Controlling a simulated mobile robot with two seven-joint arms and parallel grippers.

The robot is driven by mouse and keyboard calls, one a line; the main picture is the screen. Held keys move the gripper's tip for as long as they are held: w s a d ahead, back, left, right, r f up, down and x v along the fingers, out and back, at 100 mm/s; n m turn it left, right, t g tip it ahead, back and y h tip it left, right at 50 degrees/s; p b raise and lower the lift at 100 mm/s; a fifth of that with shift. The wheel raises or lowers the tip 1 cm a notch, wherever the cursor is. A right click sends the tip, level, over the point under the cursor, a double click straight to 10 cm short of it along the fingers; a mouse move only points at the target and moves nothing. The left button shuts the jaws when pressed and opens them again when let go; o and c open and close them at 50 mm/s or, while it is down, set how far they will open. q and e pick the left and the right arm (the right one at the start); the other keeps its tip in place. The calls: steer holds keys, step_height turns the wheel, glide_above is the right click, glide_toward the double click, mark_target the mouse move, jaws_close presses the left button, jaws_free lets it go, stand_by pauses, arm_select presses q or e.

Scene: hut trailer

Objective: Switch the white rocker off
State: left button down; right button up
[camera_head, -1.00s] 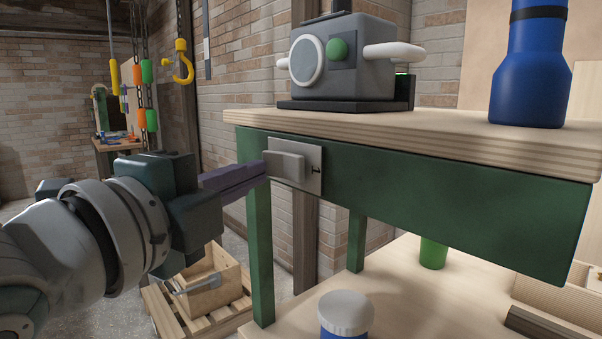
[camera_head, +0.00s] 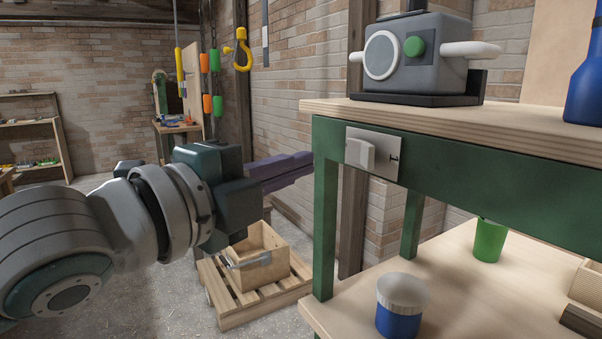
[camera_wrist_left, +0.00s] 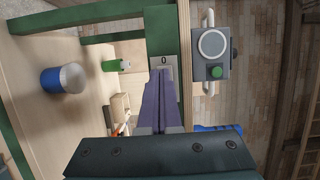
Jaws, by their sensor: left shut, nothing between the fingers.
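The white rocker (camera_head: 363,154) sits on a pale switch plate (camera_head: 385,168) on the green front rail of the workbench. A dark mark shows on the plate to the right of the rocker. My left gripper (camera_head: 311,160) is shut and empty, its purple fingers pointing right. Its tips are left of the rocker, with a gap in the picture. In the left wrist view the fingers (camera_wrist_left: 161,84) overlap the plate (camera_wrist_left: 170,72), where a "0" shows. The rocker is mostly hidden behind them there. My right gripper is not in view.
A grey device (camera_head: 415,62) with a green button stands on the benchtop (camera_head: 460,116) above. A blue bottle (camera_head: 590,85) is at right. A blue jar (camera_head: 400,308) and green cup (camera_head: 489,240) stand on the lower shelf. A wooden crate (camera_head: 262,262) sits on a pallet below my arm.

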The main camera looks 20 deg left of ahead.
arm_select(q)
steer(key=s+a, duration=0.5)
steer(key=s, duration=0.2)
steer(key=shift+a+b, duration=0.2)
steer(key=shift+b, duration=0.25)
steer(key=shift+w, duration=0.1)
steer(key=s+d+f+n+g+y+p, duration=0.1)
steer(key=s+f+n+g+y+p, duration=0.2)
steer(key=s+f+n+g+p, duration=0.45)
steer(key=s+f+n+g+y+p, duration=0.25)
steer(key=s+n+g, duration=0.25)
steer(key=s+n, duration=0.65)
step_height(320, 180, up, 38)
steer(key=p, duration=3.8)
steer(key=shift+d+n+g, duration=0.25)
steer(key=shift+n+g, duration=0.15)
steer(key=shift+g, duration=0.05)
